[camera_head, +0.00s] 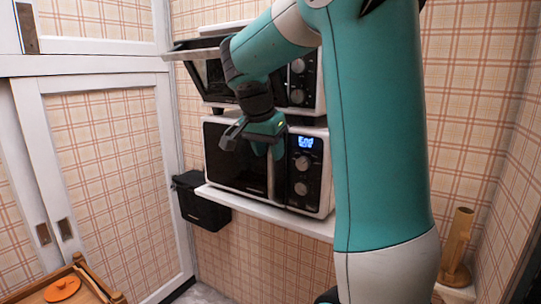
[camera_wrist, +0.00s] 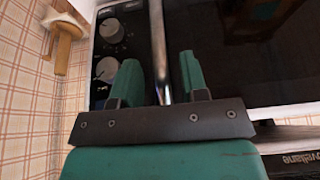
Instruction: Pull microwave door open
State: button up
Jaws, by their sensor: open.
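The microwave (camera_head: 225,165) is white with a dark front door and stands on a white shelf. Its door looks shut. A vertical metal handle (camera_head: 271,178) runs beside the control panel, which has a lit blue display and knobs. My gripper (camera_head: 252,143) is at the door front, by the upper part of the handle. In the wrist view, the handle (camera_wrist: 158,45) passes between the two teal fingers of my open gripper (camera_wrist: 160,75), with gaps on both sides. My arm hides part of the microwave top.
A black box (camera_head: 200,205) hangs left of the shelf (camera_head: 315,224). White-framed cabinet doors (camera_head: 110,160) stand at left. A wooden holder (camera_head: 458,240) is at right.

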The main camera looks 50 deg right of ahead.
jog(key=shift+x, duration=1.45)
jog(key=shift+a, duration=0.1)
grip_shut()
jog(key=shift+a, duration=0.1)
